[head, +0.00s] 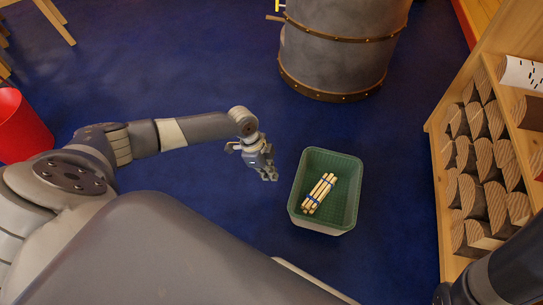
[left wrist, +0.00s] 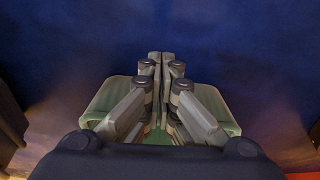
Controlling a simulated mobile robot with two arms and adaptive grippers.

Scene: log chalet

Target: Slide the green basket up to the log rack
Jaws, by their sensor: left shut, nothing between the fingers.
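The green basket (head: 347,172) stands on the blue floor in the middle of the head view, with a bundle of pale sticks (head: 319,193) tied with blue bands lying inside it. The wooden log rack (head: 440,190) is at the right, with bare floor between it and the basket. My left gripper (head: 270,177) is shut and empty, just left of the basket's left wall; I cannot tell whether it touches. In the left wrist view the shut fingers (left wrist: 160,62) cover the middle of the basket (left wrist: 112,92). My right gripper does not show; part of my right arm is at the lower right.
A large grey barrel-like vessel (head: 338,45) with brown bands stands behind the basket. A red bucket (head: 20,125) is at the far left. Cut logs (head: 475,160) fill the rack. The blue floor (head: 395,150) between basket and rack is clear.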

